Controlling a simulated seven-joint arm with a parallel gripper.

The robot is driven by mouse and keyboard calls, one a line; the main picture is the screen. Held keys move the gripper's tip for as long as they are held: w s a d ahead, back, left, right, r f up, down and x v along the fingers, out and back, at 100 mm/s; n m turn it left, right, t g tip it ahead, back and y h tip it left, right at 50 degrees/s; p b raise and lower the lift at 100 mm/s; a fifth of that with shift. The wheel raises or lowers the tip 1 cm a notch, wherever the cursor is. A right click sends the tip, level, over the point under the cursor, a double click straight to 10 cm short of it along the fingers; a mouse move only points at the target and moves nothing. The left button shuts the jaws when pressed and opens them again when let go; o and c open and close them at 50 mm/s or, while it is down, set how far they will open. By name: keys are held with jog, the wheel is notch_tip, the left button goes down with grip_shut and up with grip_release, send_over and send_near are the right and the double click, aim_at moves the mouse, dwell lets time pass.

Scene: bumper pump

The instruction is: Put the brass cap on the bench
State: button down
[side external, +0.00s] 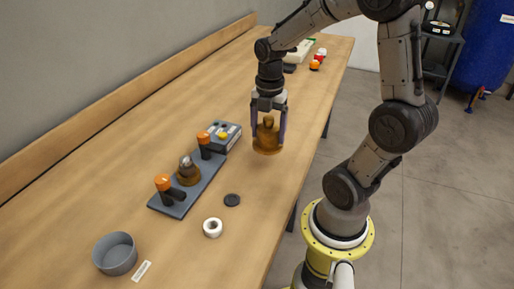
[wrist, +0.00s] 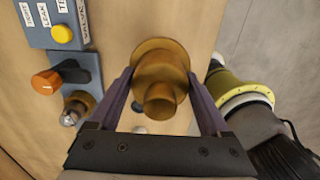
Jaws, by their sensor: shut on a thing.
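The brass cap (side external: 267,138) is a flanged, stepped brass piece held upright between the fingers of my gripper (side external: 268,122) in the side view. In the wrist view the brass cap (wrist: 160,76) sits between the two purple-grey fingers of my gripper (wrist: 158,85), which are shut on it. The wooden bench (side external: 120,150) is below the cap. I cannot tell for certain whether the cap's flange touches the bench or hangs just above it.
A grey plate (side external: 207,180) with orange-topped valves (side external: 163,182) and a brass fitting (side external: 188,172) stands left of the cap. A control box (side external: 224,136) is behind it. A black disc (side external: 232,200), white ring (side external: 212,228) and grey bowl (side external: 115,254) lie nearer. Bench around the cap is clear.

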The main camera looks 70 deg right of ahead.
aim_at(260, 138)
jog(key=w+f, duration=0.1)
jog(key=w+d+f, duration=0.1)
jog(key=f, duration=0.1)
jog(key=w+d+f, duration=0.1)
jog(key=shift+w+f, duration=0.1)
jog(key=shift+f, duration=0.2)
jog(key=shift+w+f, duration=0.15)
jog(key=shift+f, duration=0.8)
jog(key=shift+w+f, duration=0.1)
jog(key=shift+f, duration=0.8)
jog(key=shift+f, duration=0.1)
grip_release()
jog(key=shift+f, duration=0.1)
